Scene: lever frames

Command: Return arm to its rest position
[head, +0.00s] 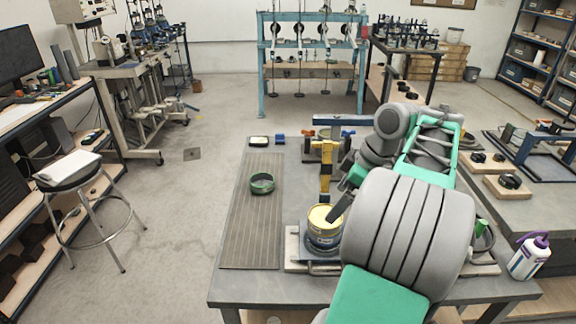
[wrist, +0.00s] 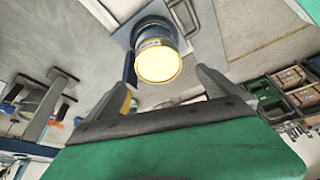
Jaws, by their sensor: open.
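My gripper (head: 338,212) is at the end of my grey and green arm, which reaches over the workbench in the head view. Its dark fingers slant down next to a blue can with a yellow top (head: 324,238), which stands upright on a dark base. In the wrist view my gripper (wrist: 165,80) has its two fingers spread apart with nothing held between them. The can (wrist: 158,58) shows beyond the fingertips there, its pale yellow top facing the camera. My arm hides much of the bench's right side.
The grey workbench (head: 237,288) bears a ribbed mat (head: 250,225), a green ring-shaped dish (head: 262,183) and a yellow and blue lever frame (head: 325,170). A white bottle (head: 529,256) stands at right. A stool (head: 70,171) is at left; the floor between is clear.

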